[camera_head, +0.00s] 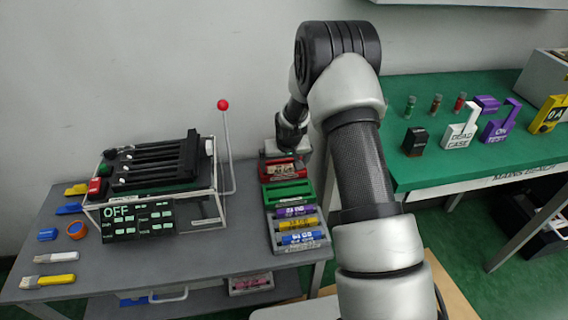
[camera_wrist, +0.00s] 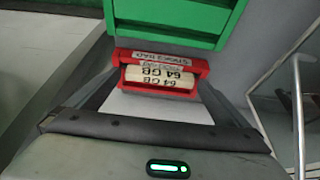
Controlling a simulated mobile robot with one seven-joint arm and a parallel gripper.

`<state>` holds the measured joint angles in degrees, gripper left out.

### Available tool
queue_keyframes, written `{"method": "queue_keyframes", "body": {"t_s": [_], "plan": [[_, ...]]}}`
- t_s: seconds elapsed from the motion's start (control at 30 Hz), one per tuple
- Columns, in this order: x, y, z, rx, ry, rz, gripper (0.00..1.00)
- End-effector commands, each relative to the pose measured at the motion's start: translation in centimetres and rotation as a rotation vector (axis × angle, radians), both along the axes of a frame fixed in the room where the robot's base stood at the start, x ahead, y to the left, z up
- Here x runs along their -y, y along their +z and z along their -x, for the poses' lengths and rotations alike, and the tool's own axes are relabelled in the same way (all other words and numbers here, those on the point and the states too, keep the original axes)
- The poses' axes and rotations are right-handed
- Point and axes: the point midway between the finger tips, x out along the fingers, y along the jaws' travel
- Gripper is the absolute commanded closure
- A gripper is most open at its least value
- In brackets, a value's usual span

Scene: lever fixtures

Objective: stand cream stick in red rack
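The red rack (camera_head: 279,173) stands at the back right of the grey table in the head view, just below my gripper (camera_head: 291,146). In the wrist view the red rack (camera_wrist: 202,67) is upside down to the eye, and its label is partly readable. The cream stick (camera_wrist: 160,77), marked 64 GB, lies across between the red side walls. My gripper (camera_wrist: 160,90) has its two dark fingers wide apart, one to each side of the stick, with red rack ends showing between fingers and stick. Contact at the fingertips is not clear.
A green rack (camera_head: 286,194) and a grey rack with purple, yellow and blue sticks (camera_head: 297,224) stand in front of the red rack. A device with an OFF display (camera_head: 138,219) and a red-knobbed lever (camera_head: 223,105) stand to the left. A green table (camera_head: 440,180) is on the right.

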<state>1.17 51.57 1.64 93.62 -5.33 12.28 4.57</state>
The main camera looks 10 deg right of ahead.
Motion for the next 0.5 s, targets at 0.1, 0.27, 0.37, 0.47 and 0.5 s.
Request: {"method": "queue_keyframes", "body": {"t_s": [0.1, 0.27, 0.37, 0.47, 0.5], "plan": [[0.0, 0.0, 0.0, -0.001, 0.000, 0.000, 0.00], [0.0, 0.8, 0.2, 0.001, 0.000, 0.000, 0.00], [0.0, 2.2, 0.7, 0.001, 0.000, 0.000, 0.00], [0.0, 4.3, 1.5, 0.002, -0.001, 0.000, 0.00], [0.0, 5.2, 1.9, 0.002, -0.001, 0.000, 0.00]]}}
